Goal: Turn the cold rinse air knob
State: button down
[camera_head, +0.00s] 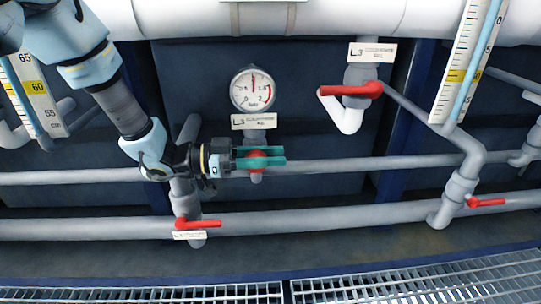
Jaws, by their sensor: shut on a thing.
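A round red knob (257,154) sits on the grey pipe below the gauge, in the middle of the head view. My gripper (262,158) reaches in from the left with its two teal fingers above and below the knob. The fingers are shut on the red knob and hide part of it. A white label (254,121) hangs between the gauge and the knob; its small text is too blurred to read. The round pressure gauge (253,89) stands directly above, with a red needle pointing about straight up.
A red lever valve (352,90) is at the upper right. Other red levers sit at the lower left (198,224) and right (486,202). Scaled flow tubes stand at the left (38,95) and right (468,65). Metal grating (420,281) runs along the bottom.

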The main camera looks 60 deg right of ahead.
jog(key=shift+r+p, duration=0.15)
jog(key=shift+p, duration=0.55)
jog(key=t+y+p, duration=0.1)
jog(key=p, duration=0.1)
jog(key=shift+s+p, duration=0.1)
jog(key=shift+p, duration=0.3)
jog(key=shift+f+t+y+p, duration=0.85)
jog(key=shift+t+p, duration=0.55)
jog(key=shift+p, duration=1.7)
jog(key=c, duration=0.8)
grip_release()
jog(key=shift+c, duration=0.2)
